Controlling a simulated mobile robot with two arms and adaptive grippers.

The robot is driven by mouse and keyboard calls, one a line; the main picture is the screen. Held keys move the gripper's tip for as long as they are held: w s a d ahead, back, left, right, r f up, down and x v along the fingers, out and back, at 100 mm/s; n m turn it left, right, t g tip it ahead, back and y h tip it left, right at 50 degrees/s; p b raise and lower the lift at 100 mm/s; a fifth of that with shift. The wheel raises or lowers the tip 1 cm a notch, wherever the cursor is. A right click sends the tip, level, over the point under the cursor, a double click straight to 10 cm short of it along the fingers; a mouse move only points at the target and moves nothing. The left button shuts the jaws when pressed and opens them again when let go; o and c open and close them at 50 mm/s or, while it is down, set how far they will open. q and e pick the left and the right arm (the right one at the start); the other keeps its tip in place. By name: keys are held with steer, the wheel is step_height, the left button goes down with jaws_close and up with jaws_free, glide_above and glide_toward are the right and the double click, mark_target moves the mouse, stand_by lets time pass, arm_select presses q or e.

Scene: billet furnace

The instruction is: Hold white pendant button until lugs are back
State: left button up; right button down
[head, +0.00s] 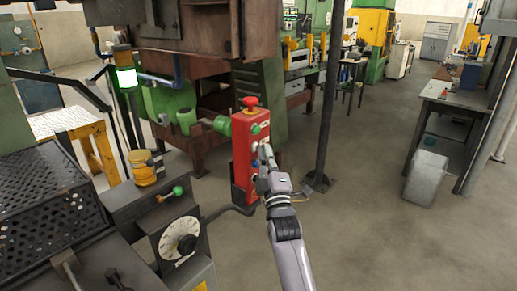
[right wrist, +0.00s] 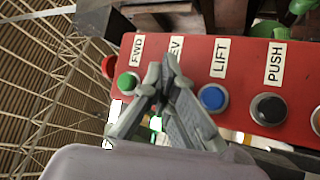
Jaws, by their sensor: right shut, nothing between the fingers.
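The red pendant box (head: 241,155) stands upright with a red mushroom knob (head: 250,102) on top. In the right wrist view its face (right wrist: 215,50) carries the labels FWD, one partly hidden ending in EV, LIFT and PUSH. A green button (right wrist: 128,83) is by FWD, a blue one (right wrist: 212,97) by LIFT and a black one (right wrist: 268,109) by PUSH. My right gripper (head: 264,152) is shut and empty, its fingertips (right wrist: 166,78) over the spot below the EV label. They hide any button there; I cannot tell whether they touch it. A pale button is cut off at the right edge.
A dark post (head: 325,110) stands right of the pendant. A machine with a dial (head: 180,240) and a green-knobbed lever (head: 177,191) is at lower left.

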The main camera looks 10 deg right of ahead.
steer(key=shift+s, duration=0.1)
steer(key=shift+s+d+p, duration=0.5)
steer(key=shift+s+p, duration=0.1)
steer(key=shift+s, duration=0.05)
steer(key=s+d+p, duration=0.1)
steer(key=s, duration=0.1)
steer(key=s+d+p, duration=0.1)
steer(key=s+d, duration=0.1)
steer(key=shift+p, duration=0.35)
